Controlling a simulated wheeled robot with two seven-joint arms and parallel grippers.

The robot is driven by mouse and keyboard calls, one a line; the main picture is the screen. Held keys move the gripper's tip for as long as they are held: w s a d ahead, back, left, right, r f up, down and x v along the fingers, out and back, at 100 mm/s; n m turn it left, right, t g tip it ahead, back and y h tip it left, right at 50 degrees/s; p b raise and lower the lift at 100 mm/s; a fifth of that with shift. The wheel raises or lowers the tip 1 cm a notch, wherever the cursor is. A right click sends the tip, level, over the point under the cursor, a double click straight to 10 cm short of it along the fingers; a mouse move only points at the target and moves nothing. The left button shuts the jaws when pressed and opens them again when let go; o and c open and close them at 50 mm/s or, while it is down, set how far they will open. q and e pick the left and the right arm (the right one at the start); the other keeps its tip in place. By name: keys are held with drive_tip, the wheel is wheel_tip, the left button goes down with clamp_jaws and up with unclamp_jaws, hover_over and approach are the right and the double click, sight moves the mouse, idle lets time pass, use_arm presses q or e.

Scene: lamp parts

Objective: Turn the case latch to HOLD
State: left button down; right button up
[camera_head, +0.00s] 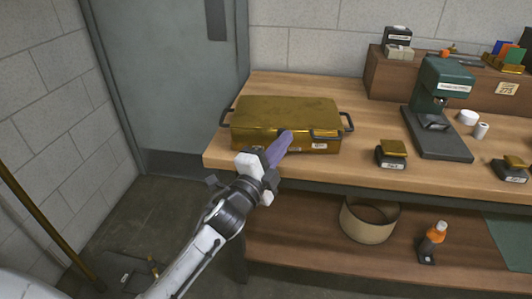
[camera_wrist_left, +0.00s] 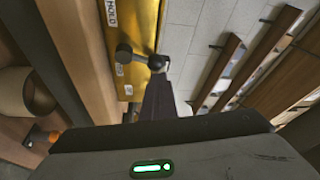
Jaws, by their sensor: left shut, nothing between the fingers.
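The brass-coloured case (camera_head: 270,110) sits closed near the left end of the wooden bench, a dark handle at each side. My left gripper (camera_head: 286,136) is shut and empty, its purple fingers at the case's front face, hiding part of it. In the left wrist view, the case's brass face (camera_wrist_left: 145,25) carries a white HOLD label (camera_wrist_left: 112,13). A grey latch lever (camera_wrist_left: 138,57) runs from a round pivot on that face to a knob. The shut fingers (camera_wrist_left: 157,90) are close to the knob; I cannot tell whether they touch it. My right gripper is not in view.
A green press-like machine (camera_head: 442,95) stands to the right, with a small brass-topped block (camera_head: 392,152) in front. A wooden riser (camera_head: 410,75) is at the back. A round bin (camera_head: 369,221) and an orange bottle (camera_head: 434,236) are on the lower shelf.

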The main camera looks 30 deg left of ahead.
use_arm(q)
drive_tip(key=a+n+t+y+b, duration=0.1)
drive_tip(key=n, duration=0.1)
drive_tip(key=s+a+n+b, duration=0.1)
drive_tip(key=n+b, duration=0.1)
drive_tip(key=a+n+t+y+b, duration=0.1)
drive_tip(key=a+n, duration=0.1)
drive_tip(key=n, duration=0.1)
drive_tip(key=shift+s+f+t+y, duration=0.3)
drive_tip(key=shift+s, duration=0.05)
wheel_tip(320, 180, up, 10)
drive_tip(key=p, duration=0.2)
idle(0.4)
drive_tip(key=shift+d+r, duration=0.1)
